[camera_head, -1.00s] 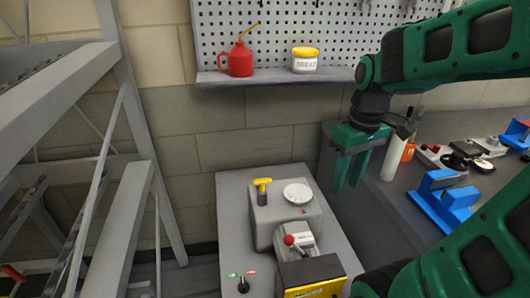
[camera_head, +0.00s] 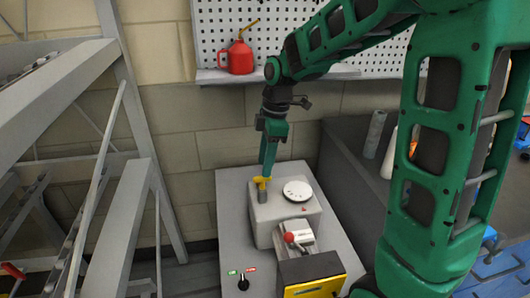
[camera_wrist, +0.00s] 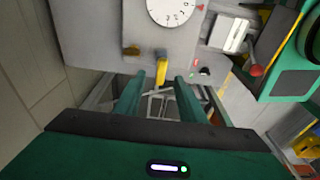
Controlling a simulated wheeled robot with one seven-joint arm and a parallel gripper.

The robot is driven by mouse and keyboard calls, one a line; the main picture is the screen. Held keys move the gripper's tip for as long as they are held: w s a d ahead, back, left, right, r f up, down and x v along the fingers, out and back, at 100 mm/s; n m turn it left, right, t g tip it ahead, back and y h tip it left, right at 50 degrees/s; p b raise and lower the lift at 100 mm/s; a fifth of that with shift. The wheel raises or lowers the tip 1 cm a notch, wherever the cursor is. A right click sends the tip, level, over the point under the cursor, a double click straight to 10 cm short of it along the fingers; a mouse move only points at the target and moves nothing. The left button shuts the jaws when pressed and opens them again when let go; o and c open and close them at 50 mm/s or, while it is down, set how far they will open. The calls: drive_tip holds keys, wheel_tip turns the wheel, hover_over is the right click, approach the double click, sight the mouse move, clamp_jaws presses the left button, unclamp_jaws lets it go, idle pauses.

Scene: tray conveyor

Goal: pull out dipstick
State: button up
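The dipstick has a yellow T-shaped handle (camera_head: 261,181) on top of a dark grey tube (camera_head: 262,196) at the left front of a grey block (camera_head: 285,213). My gripper (camera_head: 267,168) is directly above and behind the handle, pointing down. In the wrist view the yellow handle (camera_wrist: 161,70) lies at the gap between my two green fingertips (camera_wrist: 160,83). The fingers are apart and open. I cannot tell whether either touches the handle. The dipstick's rod is hidden in the tube.
A round white dial (camera_head: 297,191) sits right of the handle. A red-knobbed lever (camera_head: 290,238) and a yellow-black box (camera_head: 312,277) stand nearer. A red oil can (camera_head: 237,58) is on the shelf behind. A grey rack frame (camera_head: 140,150) is left.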

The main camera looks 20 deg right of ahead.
sight(262, 180)
drive_tip(key=f, duration=0.4)
drive_tip(key=a+f, duration=0.1)
drive_tip(key=f, duration=0.2)
drive_tip(key=shift+w, duration=0.1)
drive_tip(key=shift+r, duration=0.1)
clamp_jaws()
drive_tip(key=shift+r, duration=2.9)
drive_tip(key=shift+r, duration=1.95)
